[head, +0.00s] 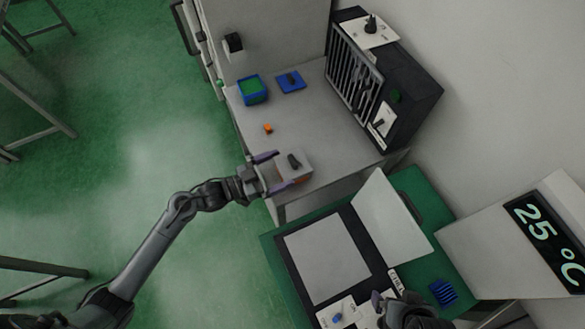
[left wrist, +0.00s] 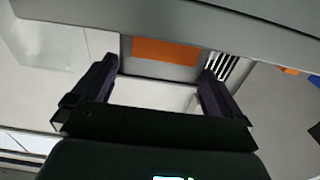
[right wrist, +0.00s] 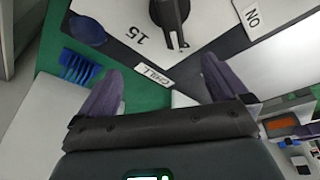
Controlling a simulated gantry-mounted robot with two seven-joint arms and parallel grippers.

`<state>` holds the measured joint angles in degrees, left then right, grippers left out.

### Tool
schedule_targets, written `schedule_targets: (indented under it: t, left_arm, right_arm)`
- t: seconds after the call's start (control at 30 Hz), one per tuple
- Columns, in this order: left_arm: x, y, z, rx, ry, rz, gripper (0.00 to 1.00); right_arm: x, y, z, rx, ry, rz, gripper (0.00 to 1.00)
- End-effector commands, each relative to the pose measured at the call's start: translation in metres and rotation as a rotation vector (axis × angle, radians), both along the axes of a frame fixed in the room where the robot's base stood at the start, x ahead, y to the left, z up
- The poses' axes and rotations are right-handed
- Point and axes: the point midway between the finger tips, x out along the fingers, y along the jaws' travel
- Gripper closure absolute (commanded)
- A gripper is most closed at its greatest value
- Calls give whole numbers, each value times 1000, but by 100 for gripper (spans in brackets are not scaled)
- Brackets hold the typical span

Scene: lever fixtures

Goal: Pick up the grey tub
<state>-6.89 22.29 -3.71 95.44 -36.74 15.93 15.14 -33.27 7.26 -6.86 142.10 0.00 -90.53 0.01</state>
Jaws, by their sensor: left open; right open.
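My right gripper (right wrist: 160,68) is open and empty above the dial panel with the "CHILL" label, low in the head view.
The grey bench (head: 300,118) also bears a green-and-blue tray (head: 252,89), a blue plate (head: 291,81) with a dark knob, a small orange piece (head: 268,128) and a black slatted rack (head: 385,80). A green table (head: 430,255) holds a panel unit and a blue ribbed block (head: 443,292).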

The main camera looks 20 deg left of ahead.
Motion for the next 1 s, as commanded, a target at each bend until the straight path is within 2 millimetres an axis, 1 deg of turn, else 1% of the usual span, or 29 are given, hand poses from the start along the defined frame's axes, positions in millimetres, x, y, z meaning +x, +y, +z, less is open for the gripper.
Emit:
schedule_targets:
  t: [0.33,0.47,0.7,0.97,1.0]
  left_arm:
    - [29,-30,-1,-3,-1,-1,0]
    - [34,-34,-2,0,0,-1,0]
    - [34,-35,-2,1,1,-1,0]
    - [34,-35,-2,1,-1,-1,40]
    - [34,-35,-1,0,-1,-1,40]
  right_arm:
    - [0,2,-2,10,-1,-6,0]
    - [0,3,-3,11,0,-6,0]
    - [0,3,-2,11,0,-6,0]
    - [0,1,-3,6,-1,-3,0]
    - [0,1,-3,4,0,-3,0]
